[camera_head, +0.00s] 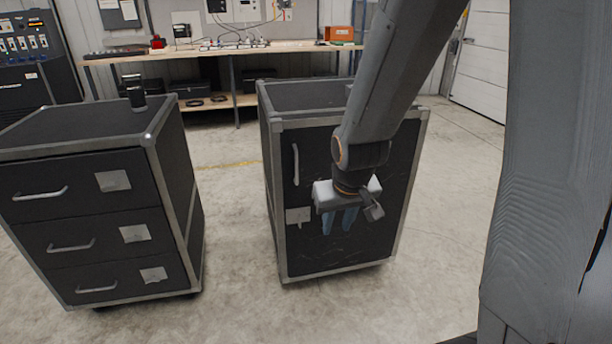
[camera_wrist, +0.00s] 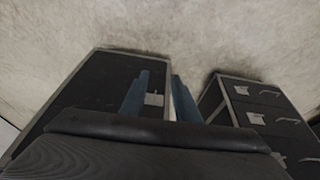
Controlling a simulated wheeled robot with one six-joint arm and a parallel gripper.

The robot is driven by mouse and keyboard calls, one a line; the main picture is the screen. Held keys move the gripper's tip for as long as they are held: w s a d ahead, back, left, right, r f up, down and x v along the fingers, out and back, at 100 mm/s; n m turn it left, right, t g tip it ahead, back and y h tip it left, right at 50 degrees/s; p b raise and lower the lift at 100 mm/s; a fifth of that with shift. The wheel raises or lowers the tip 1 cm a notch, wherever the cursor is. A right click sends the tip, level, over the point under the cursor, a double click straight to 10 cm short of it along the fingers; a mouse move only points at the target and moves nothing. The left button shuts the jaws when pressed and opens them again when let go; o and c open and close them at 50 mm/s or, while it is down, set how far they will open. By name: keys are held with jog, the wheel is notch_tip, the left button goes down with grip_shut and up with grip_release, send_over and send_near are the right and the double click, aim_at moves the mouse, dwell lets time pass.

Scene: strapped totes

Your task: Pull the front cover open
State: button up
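A black tote with grey metal edging stands in the middle of the head view. Its front cover (camera_head: 330,245) is a flat black panel and looks closed. My gripper (camera_head: 340,222) hangs in front of the cover, right of and lower than the handle, fingers pointing down. The two blue fingers are apart with nothing between them. In the wrist view the fingers (camera_wrist: 158,100) are also apart, with the tote (camera_wrist: 90,85) beyond them; the handle is not clear there.
A black drawer cabinet (camera_head: 90,222) with several handles stands to the left, with a dark object (camera_head: 135,92) on top. A workbench (camera_head: 215,52) with tools runs along the back. Concrete floor is free between the cabinets and in front of the tote.

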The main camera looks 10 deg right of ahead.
jog(key=w+f+t+b, duration=0.1)
jog(key=w+f+t, duration=0.15)
jog(key=w, duration=0.65)
jog(key=w+f+t+b, duration=0.1)
jog(key=w+t, duration=0.3)
jog(key=w, duration=0.6)
jog(key=n+t+y+b, duration=0.2)
jog(key=t+y, duration=0.2)
jog(key=t, duration=0.3)
send_near(297, 165)
jog(key=d+x, duration=0.1)
jog(key=x, duration=0.2)
jog(key=shift+a+x, duration=0.2)
jog(key=shift+x, duration=1.75)
jog(key=shift+a+x, duration=0.2)
jog(key=shift+x, duration=1.8)
jog(key=shift+s, duration=0.1)
jog(key=shift+c, duration=0.2)
grip_shut()
